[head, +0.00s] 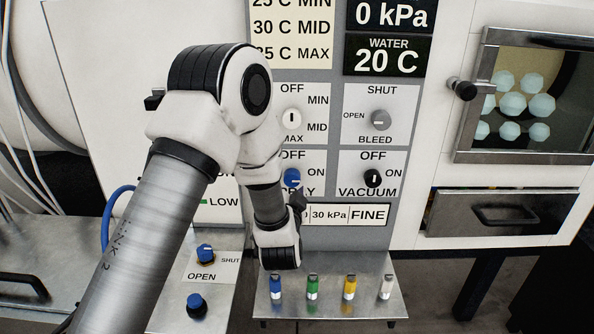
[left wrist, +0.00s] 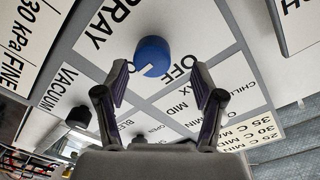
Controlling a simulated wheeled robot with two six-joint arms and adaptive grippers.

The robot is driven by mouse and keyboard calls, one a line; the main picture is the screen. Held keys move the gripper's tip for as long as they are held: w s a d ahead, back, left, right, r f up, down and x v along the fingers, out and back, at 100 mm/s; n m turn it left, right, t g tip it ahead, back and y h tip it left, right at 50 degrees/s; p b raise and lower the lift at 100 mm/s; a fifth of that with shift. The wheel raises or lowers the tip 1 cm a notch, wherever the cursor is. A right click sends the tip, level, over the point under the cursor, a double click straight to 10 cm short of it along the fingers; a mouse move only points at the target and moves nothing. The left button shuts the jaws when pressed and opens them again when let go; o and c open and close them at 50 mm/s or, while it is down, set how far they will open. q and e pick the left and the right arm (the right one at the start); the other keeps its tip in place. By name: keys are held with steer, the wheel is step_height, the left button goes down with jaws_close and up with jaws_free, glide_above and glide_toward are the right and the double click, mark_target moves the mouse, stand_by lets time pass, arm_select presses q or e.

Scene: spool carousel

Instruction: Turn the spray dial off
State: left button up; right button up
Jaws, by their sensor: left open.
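The spray dial (head: 292,177) is a blue knob on the grey control panel, with OFF above it and ON to its right in the head view. In the left wrist view the blue dial (left wrist: 151,57) has a white mark that points away from OFF, towards the ON side. My left gripper (left wrist: 162,73) is open and empty, its two fingers pointing at the dial from either side and seemingly short of it. In the head view my left gripper (head: 297,200) is mostly hidden behind my wrist, just below the dial. My right gripper is not in view.
The black vacuum dial (head: 372,177) is to the right, the white temperature dial (head: 291,118) above, and the grey bleed dial (head: 380,120) at upper right. Several coloured pegs (head: 313,287) stand on a metal shelf below. Two blue valve knobs (head: 205,252) are at lower left.

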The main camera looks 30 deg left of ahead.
mark_target(293, 180)
arm_select(q)
steer(key=w, duration=0.1)
steer(key=w+a, duration=0.1)
steer(key=w+f, duration=0.1)
steer(key=w, duration=0.1)
steer(key=shift+w+a, duration=0.1)
steer(key=shift+a, duration=0.1)
steer(key=shift+s+r, duration=0.3)
steer(key=shift+s, duration=0.05)
steer(key=c, duration=1.1)
steer(key=shift+c, duration=0.2)
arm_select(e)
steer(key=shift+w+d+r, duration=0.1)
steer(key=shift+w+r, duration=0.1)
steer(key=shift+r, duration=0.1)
